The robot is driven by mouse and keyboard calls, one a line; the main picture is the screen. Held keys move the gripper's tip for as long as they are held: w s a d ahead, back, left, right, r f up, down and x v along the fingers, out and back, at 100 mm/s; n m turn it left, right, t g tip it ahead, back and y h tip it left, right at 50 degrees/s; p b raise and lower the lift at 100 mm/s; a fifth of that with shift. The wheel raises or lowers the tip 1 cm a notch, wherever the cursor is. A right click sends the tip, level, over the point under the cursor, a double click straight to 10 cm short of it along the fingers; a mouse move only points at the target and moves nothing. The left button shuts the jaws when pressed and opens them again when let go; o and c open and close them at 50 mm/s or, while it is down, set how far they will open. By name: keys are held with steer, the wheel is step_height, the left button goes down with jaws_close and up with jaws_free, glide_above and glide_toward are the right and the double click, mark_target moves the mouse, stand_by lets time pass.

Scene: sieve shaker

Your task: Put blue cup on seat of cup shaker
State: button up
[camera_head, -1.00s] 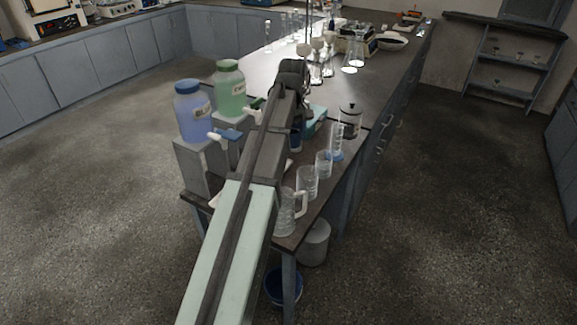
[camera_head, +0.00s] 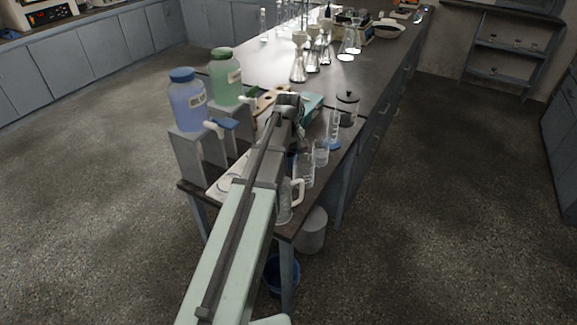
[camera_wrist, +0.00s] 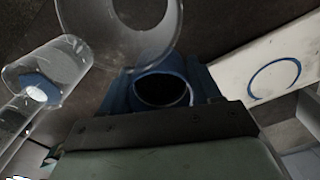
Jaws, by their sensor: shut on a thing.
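In the wrist view, my gripper (camera_wrist: 160,92) is shut on the blue cup (camera_wrist: 165,73). The cup's dark round opening shows between the fingers. A white plate with a blue ring (camera_wrist: 251,75) lies to the right of the cup and apart from it in that picture. The white plate also shows in the head view (camera_head: 216,188), left of my arm and in front of the bottles. In the head view my arm hides most of the gripper and cup. I cannot tell the cup's height above the bench.
Glass beakers (camera_head: 320,153) and a glass jug (camera_head: 284,208) stand along the bench's right edge. A large glass vessel (camera_wrist: 125,45) is close to the cup in the wrist view. Blue (camera_head: 187,100) and green (camera_head: 226,78) bottles stand on grey stands at left.

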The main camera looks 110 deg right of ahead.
mark_target(288, 166)
steer(key=shift+f, duration=1.85)
steer(key=shift+f, duration=0.1)
steer(key=o, duration=1.1)
step_height(288, 166, up, 12)
steer(key=shift+r, duration=0.15)
